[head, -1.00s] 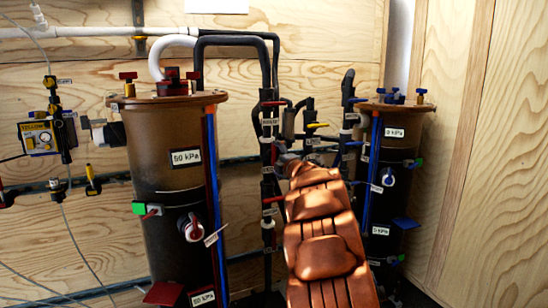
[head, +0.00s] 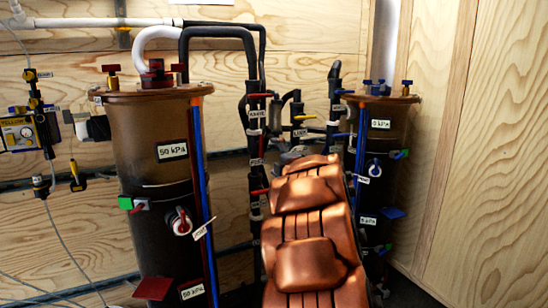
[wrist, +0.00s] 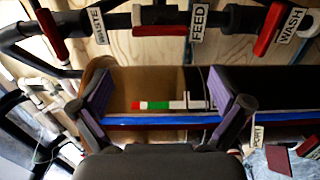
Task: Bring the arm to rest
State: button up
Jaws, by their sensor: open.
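My copper-coloured arm (head: 305,235) reaches up from the bottom of the head view, between the two filter tanks. Its far end is dark and small there, and the fingers cannot be made out. In the wrist view my gripper (wrist: 161,100) is open, its two purple-padded fingers wide apart. Nothing is held between the pads. A brown tank surface with a blue strip (wrist: 150,122) and a red-green-white marked piece (wrist: 165,105) shows behind the gap. I cannot tell whether the fingers touch anything.
The left filter tank (head: 150,225) and right filter tank (head: 385,135) flank the arm. Black pipes (head: 255,130) with red handles stand behind it. The wrist view shows a labelled pipe (wrist: 235,18) near the fingers. A yellow gauge box (head: 20,133) is far left.

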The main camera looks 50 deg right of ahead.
dwell(0.5)
jog(key=s+a+f+m+g, duration=0.65)
jog(key=a+f, duration=0.25)
jog(key=a, duration=0.4)
jog(key=s+a+f+m+g, duration=0.6)
jog(key=s+a+f+m, duration=0.15)
jog(key=a, duration=0.55)
jog(key=s+a+f+g+y, duration=0.3)
jog(key=s+a+f+g, duration=0.1)
jog(key=s+a, duration=0.75)
jog(key=s+a+f+g+y, duration=0.3)
jog(key=s+a, duration=0.7)
jog(key=s, duration=0.2)
notch_tip(320, 180, up, 26)
jog(key=s+p, duration=0.1)
jog(key=p, duration=2.3)
jog(key=shift+s+a+t+p, duration=0.15)
jog(key=shift+t+p, duration=0.2)
